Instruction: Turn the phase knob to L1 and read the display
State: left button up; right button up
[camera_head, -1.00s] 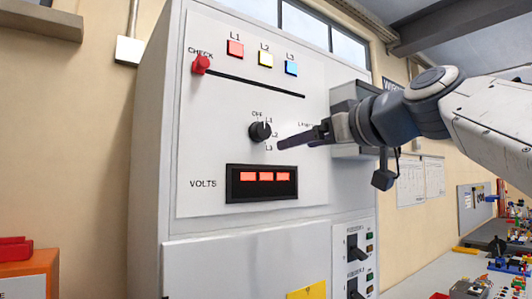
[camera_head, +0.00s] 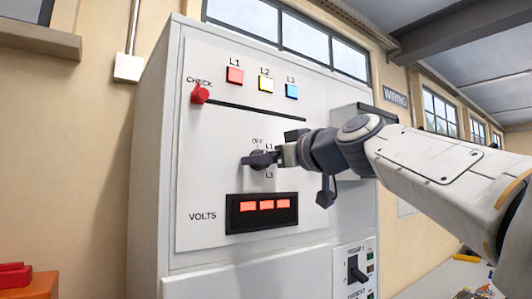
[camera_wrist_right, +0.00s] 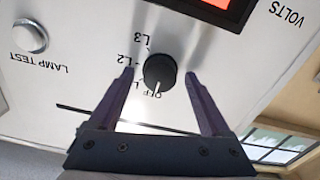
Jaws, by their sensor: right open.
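The black phase knob (camera_wrist_right: 160,70) is on the panel, with labels OFF, L1, L2 and L3 around it; the wrist view shows them upside down. Its white pointer line is toward OFF. My right gripper (camera_wrist_right: 159,74) is open, with one dark finger on each side of the knob; I see a gap on both sides. In the head view my right gripper (camera_head: 258,159) covers most of the knob and the L2 label. The VOLTS display (camera_head: 262,212) below shows three red lit blocks and no readable digits. My left gripper is not in view.
A round LAMP TEST button (camera_wrist_right: 30,38) is beside the knob. Switches (camera_head: 357,268) are at lower right.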

grip_shut()
jog(key=shift+m, duration=0.3)
jog(key=shift+d+m+b, duration=0.1)
jog(key=shift+m+b, duration=0.4)
jog(key=shift+m, duration=3.5)
grip_release()
